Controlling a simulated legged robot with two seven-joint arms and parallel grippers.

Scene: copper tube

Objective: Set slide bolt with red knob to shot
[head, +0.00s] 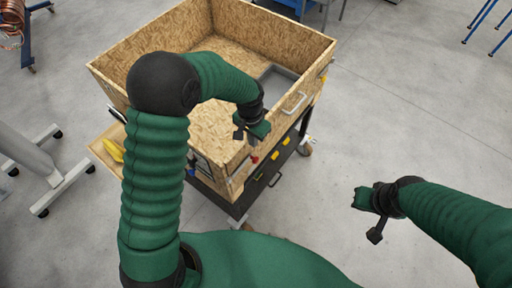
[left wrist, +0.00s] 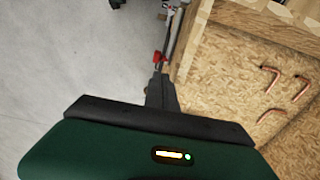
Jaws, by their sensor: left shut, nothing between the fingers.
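The slide bolt's red knob (head: 254,160) shows on the outside of the chipboard crate, near its front corner. In the left wrist view the red knob (left wrist: 159,58) sits beside a thin grey rod at the crate's outer edge. The bolt's exact position is too small to tell. My left gripper (head: 239,134) is shut and empty, reaching over the crate's near corner. Its fingers (left wrist: 160,82) appear just below the knob in the left wrist view; whether they touch it I cannot tell. My right gripper (head: 375,236) hangs over bare floor at the right, away from the crate.
The open chipboard crate (head: 130,55) stands on a dark wheeled cart (head: 262,193). Several copper elbows (left wrist: 300,86) lie inside it. A silver handle (head: 294,103) and yellow pieces are on its right side. A grey wheeled stand (head: 50,178) is at left. Floor at right is clear.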

